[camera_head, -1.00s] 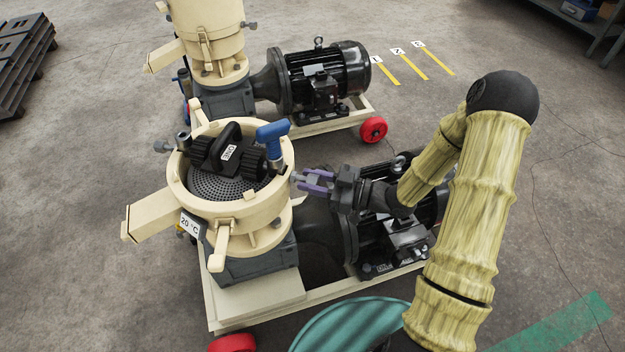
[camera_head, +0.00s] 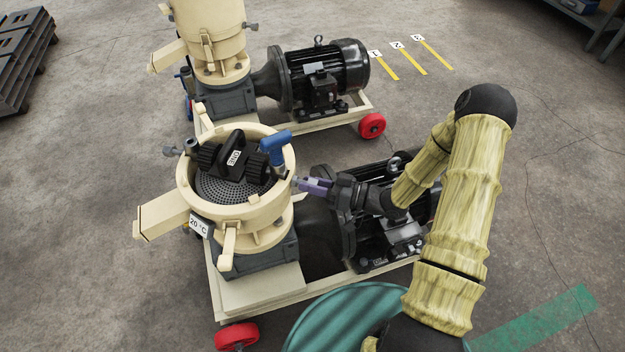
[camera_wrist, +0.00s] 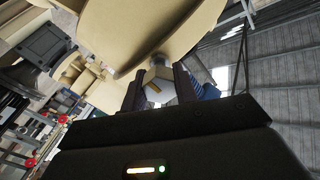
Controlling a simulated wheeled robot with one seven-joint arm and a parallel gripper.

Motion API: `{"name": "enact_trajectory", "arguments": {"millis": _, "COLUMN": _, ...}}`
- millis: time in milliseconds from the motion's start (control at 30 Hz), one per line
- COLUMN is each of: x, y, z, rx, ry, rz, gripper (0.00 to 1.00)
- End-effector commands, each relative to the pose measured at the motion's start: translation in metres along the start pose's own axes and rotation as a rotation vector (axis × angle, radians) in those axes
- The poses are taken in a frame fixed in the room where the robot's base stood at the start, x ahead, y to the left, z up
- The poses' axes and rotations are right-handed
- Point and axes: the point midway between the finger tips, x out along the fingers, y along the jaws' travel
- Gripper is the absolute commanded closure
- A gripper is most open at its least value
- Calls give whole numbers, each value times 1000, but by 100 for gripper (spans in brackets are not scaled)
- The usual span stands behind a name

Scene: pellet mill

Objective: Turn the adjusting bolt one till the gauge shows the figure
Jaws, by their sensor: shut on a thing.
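The near pellet mill has a cream, open-topped drum (camera_head: 240,207) with a black roller assembly (camera_head: 232,158) inside, marked with a white label that seems to read ONE. An adjusting bolt sticks out of the drum's right side, mostly hidden by my gripper in the head view. In the wrist view its grey hex head (camera_wrist: 159,84), with a yellow mark, sits between my fingers. My gripper (camera_head: 303,183) has purple fingers and is shut on this bolt from the right. A blue T-shaped thing (camera_head: 273,139) stands at the drum's rim; I see no readable figure on it.
Another bolt (camera_head: 172,150) sticks out on the drum's left. A 20 °C tag (camera_head: 199,227) hangs on the front. A black motor (camera_head: 385,245) lies under my arm. A second mill (camera_head: 215,55) stands behind. A green round thing (camera_head: 345,318) is at the bottom.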

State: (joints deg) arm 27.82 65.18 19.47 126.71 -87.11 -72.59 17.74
Motion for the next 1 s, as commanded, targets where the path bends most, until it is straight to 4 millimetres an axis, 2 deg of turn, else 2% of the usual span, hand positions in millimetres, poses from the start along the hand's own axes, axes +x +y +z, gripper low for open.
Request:
{"name": "enact_trajectory", "arguments": {"millis": 167, "x": 0, "y": 1, "z": 0, "rx": -3, "ry": 2, "rz": 1, "gripper": 94}}
{"name": "enact_trajectory", "arguments": {"millis": 200, "x": 0, "y": 1, "z": 0, "rx": -3, "ry": 1, "rz": 1, "gripper": 69}}
{"name": "enact_trajectory", "arguments": {"millis": 300, "x": 0, "y": 1, "z": 0, "rx": -3, "ry": 1, "rz": 1, "gripper": 49}}
{"name": "enact_trajectory", "arguments": {"millis": 767, "x": -2, "y": 0, "z": 0, "rx": -3, "ry": 1, "rz": 1, "gripper": 49}}
{"name": "enact_trajectory", "arguments": {"millis": 867, "x": -8, "y": 1, "z": 0, "rx": -4, "ry": 0, "rz": 2, "gripper": 49}}
{"name": "enact_trajectory", "arguments": {"millis": 1000, "x": -26, "y": 1, "z": 0, "rx": -3, "ry": 1, "rz": 3, "gripper": 49}}
